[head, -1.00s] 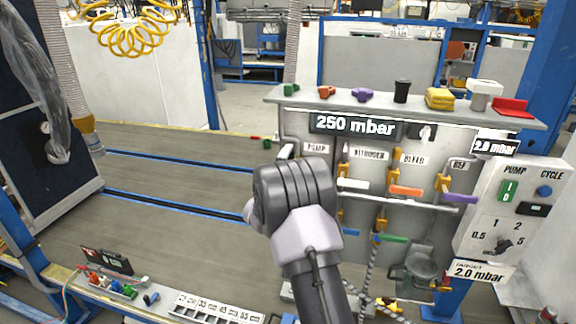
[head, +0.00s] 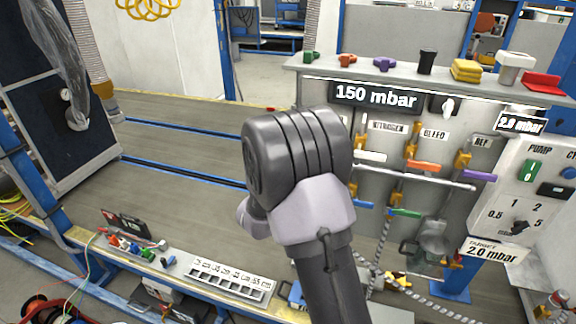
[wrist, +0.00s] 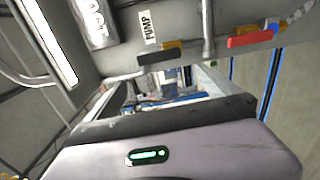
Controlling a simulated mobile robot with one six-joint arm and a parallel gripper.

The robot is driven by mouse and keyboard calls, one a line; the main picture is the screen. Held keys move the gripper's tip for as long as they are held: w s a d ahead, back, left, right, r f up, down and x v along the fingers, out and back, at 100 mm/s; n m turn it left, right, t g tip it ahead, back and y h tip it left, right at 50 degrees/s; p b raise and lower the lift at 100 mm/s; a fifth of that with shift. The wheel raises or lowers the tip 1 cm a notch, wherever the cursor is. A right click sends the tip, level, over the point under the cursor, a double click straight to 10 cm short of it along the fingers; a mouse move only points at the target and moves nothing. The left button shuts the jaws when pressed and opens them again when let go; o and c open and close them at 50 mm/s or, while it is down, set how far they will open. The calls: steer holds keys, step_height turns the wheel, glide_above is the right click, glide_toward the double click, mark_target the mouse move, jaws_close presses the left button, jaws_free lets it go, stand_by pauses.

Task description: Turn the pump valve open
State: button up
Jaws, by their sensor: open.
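The panel's PUMP label (wrist: 148,28) shows in the wrist view, with a dark valve handle (wrist: 162,57) and a yellow valve part just below it. The handle lies roughly level in that picture; I cannot tell whether the valve is open. My gripper (wrist: 163,80) is open, its fingers showing as two grey bars beyond the pale gripper body. The dark handle appears past them, and no contact is clear. In the head view my wrist covers the pump valve and my fingers. The panel display (head: 375,96) reads 150 mbar.
A red handle (wrist: 250,40) is right of the dark one in the wrist view. In the head view, white (head: 371,156), orange (head: 424,166) and purple (head: 479,176) handles sit right of my wrist. A shelf (head: 398,80) with coloured parts tops the panel. The bench left is mostly clear.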

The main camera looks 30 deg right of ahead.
steer(key=v, duration=0.5)
steer(key=shift+s+a, duration=0.1)
